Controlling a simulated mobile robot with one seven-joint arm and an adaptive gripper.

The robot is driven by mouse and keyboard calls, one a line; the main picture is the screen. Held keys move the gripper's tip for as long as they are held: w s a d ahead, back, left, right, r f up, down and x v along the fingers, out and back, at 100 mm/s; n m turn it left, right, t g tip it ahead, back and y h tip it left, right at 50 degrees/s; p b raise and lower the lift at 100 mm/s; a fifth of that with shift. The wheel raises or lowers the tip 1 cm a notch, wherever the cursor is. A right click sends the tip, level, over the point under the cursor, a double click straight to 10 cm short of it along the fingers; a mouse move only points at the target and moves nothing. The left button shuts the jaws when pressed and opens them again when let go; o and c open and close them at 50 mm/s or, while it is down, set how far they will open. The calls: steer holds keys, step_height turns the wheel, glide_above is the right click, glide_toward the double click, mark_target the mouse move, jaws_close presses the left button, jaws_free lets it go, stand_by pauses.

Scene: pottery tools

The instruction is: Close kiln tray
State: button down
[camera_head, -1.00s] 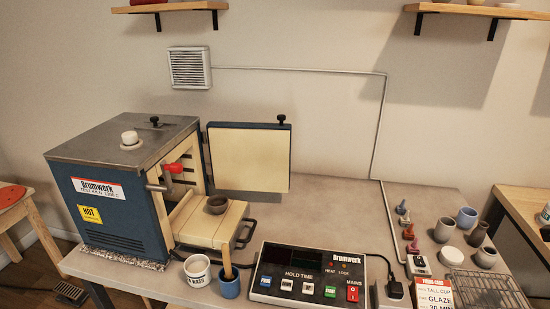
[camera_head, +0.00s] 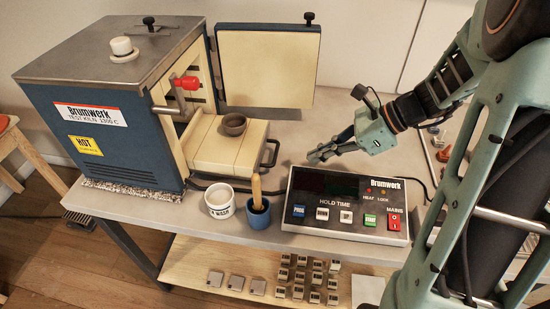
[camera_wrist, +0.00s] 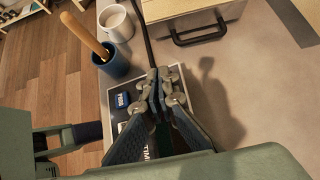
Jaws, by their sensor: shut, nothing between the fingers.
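The kiln (camera_head: 120,110) stands at the left of the bench with its door (camera_head: 268,66) swung open. The cream kiln tray (camera_head: 222,150) is slid out of the kiln's front, with a small dark bowl (camera_head: 234,124) on it. The tray's black handle (camera_head: 270,153) faces right, and it also shows at the top of the wrist view (camera_wrist: 200,34). My gripper (camera_head: 318,156) is shut and empty, to the right of the tray handle and apart from it. In the wrist view my gripper's fingers (camera_wrist: 158,78) are together above the control box (camera_wrist: 118,118).
The control box (camera_head: 345,205) lies in front of my gripper. A white cup (camera_head: 219,202) and a blue pot (camera_head: 259,213) with a wooden-handled tool stand at the bench's front edge, before the tray. The bench between the door and my gripper is clear.

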mark_target(214, 161)
steer(key=shift+a, duration=0.5)
steer(key=shift+a+f+y, duration=0.15)
steer(key=shift+a+y, duration=0.15)
steer(key=x, duration=0.8)
steer(key=shift+s+f, duration=0.15)
steer(key=shift+f, duration=0.1)
steer(key=a, duration=0.3)
steer(key=shift+w+a+f, duration=0.15)
steer(key=shift+w+a, duration=0.1)
steer(key=shift+w, duration=0.05)
steer(key=shift+w+a, duration=0.1)
steer(key=shift+a, duration=0.4)
steer(key=a, duration=0.4)
steer(key=w+a, duration=0.1)
steer(key=a, duration=0.4)
steer(key=w+a, duration=0.1)
steer(key=a, duration=0.4)
